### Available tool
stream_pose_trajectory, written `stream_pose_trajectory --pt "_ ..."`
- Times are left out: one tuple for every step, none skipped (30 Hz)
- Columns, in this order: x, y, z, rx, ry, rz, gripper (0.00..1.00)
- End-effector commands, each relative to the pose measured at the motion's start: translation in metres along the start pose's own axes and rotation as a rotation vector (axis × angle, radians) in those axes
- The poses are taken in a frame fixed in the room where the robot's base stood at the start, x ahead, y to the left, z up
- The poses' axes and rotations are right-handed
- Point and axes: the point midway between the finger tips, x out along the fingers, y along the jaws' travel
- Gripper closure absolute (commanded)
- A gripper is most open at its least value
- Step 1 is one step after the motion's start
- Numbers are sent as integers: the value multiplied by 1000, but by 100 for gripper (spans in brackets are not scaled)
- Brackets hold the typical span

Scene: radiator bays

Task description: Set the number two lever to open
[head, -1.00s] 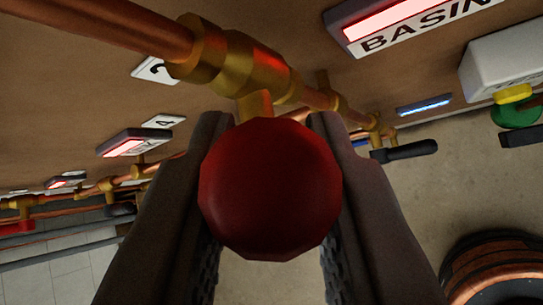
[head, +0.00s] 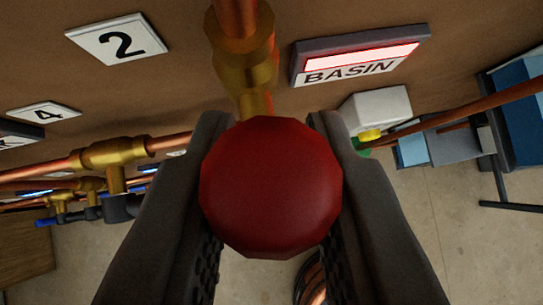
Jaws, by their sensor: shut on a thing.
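A red rounded lever end (head: 271,188) fills the middle of the head view, seen end-on. My gripper (head: 271,190) is shut on it, with one dark finger on each side. Behind it a brass valve body (head: 245,62) sits on a copper pipe that runs up out of the top of the picture. A white plate with the number 2 (head: 117,40) is on the brown wall to the left of this valve. A plate reading BASIN (head: 350,70), with a lit red strip above the word, is to the right. Most of the lever's length is hidden behind its red end.
A number 4 plate (head: 43,113) and another brass valve (head: 112,152) with a dark handle are at the left. A white box (head: 377,108) with yellow and green parts is at the right. A copper pipe (head: 470,112) crosses there. Pale floor lies below.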

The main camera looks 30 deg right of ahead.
Motion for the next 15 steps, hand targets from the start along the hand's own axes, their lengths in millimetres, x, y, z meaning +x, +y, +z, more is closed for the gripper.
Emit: stream_pose_trajectory --pt "3 -2 2 -6 -6 5 100" --pt "3 -2 2 -7 -6 6 100" --pt "3 -2 2 -8 -6 7 100" --pt "3 -2 2 -8 -6 7 100" --pt "3 -2 2 -8 -6 8 100" --pt "3 -2 2 -8 -6 8 100" --pt "3 -2 2 -8 -6 8 100" --pt "3 -2 2 -8 -6 8 100" --pt "3 -2 2 -8 -6 8 100" --pt "3 -2 2 -8 -6 8 100" --pt "3 -2 2 -8 -6 8 100" --pt "3 -2 2 -8 -6 8 100" --pt "3 -2 2 -8 -6 7 76" --pt "3 -2 2 -8 -6 7 70" --pt "3 -2 2 -8 -6 7 63"
